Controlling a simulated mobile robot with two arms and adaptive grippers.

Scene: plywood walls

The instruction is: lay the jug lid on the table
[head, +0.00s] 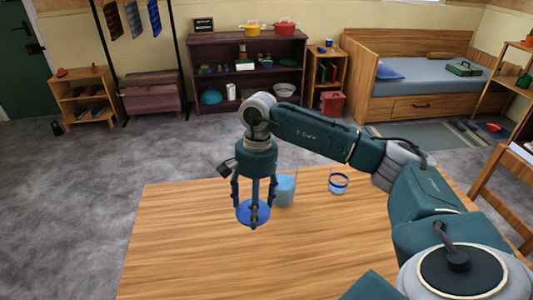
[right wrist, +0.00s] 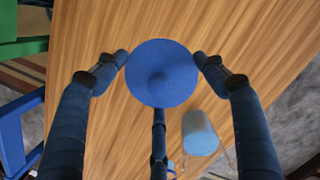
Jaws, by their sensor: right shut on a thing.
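The jug lid (head: 245,214) is a round blue disc with a small knob in the middle. It also shows in the right wrist view (right wrist: 150,60), between the fingers. My right gripper (head: 254,208) points down over the table (head: 200,260) and is shut on the lid. The lid looks level; I cannot tell its exact height over the tabletop. A light-blue jug (head: 286,191) stands upright on the table behind the lid, to its right in the head view, and also shows in the right wrist view (right wrist: 200,135). My left gripper is not in view.
A small bucket with a dark blue band (head: 338,184) stands on the table right of the jug. The tabletop's front and left parts are clear. A wooden chair (head: 505,185) is at the right edge. Shelves (head: 300,55) and a bed (head: 420,75) stand far back.

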